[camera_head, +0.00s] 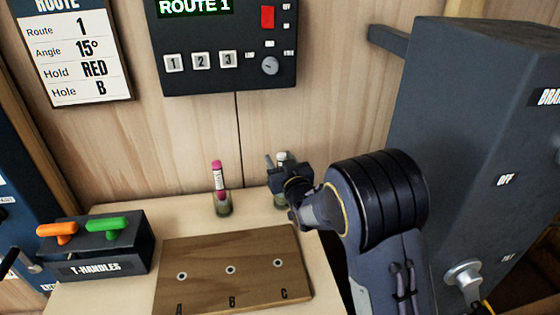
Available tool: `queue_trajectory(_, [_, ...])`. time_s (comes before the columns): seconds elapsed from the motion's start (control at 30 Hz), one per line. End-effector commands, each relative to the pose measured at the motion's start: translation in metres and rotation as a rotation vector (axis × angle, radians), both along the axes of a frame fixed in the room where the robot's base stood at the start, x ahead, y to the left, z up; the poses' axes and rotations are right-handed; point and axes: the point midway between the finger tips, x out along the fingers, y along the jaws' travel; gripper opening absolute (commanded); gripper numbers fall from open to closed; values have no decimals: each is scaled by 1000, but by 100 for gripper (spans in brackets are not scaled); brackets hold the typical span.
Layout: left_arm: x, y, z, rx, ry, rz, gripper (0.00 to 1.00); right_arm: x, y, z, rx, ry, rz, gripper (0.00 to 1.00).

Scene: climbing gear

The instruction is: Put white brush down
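The white brush (281,156) stands upright at the back right of the table, its pale top showing. Its lower part is largely hidden by my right gripper and a small clear holder (280,199). My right gripper (279,165) is at the brush, with dark fingers around its upper part. The picture is too small to tell whether the fingers press on it or stand a little apart. A pink brush (218,177) stands upright in another small holder (223,208) to the left. My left gripper is not in view.
A wooden board (205,247) with holes A, B and C lies in front of the holders. A T-handles box (108,255) with orange and green handles stands left. A control panel (215,78) hangs behind. A large dark cabinet (455,130) stands right.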

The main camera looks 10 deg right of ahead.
Motion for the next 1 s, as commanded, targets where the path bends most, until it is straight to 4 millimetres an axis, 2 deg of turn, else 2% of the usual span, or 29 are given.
queue_trajectory(0.17, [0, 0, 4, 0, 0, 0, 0, 0, 0, 1, -1, 1, 1, 44])
queue_trajectory(0.27, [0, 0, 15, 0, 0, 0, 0, 0, 1, 1, -5, 3, 2, 44])
queue_trajectory(0.3, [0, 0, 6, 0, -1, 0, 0, -8, -1, -3, 2, 1, -1, 44])
queue_trajectory(0.43, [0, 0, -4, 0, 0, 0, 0, -32, -6, -3, 6, 0, -1, 44])
queue_trajectory(0.7, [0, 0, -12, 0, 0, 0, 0, -70, -14, 1, 2, -2, 1, 44])
queue_trajectory(1.0, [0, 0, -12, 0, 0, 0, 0, -77, -15, 2, 0, 0, 1, 44])
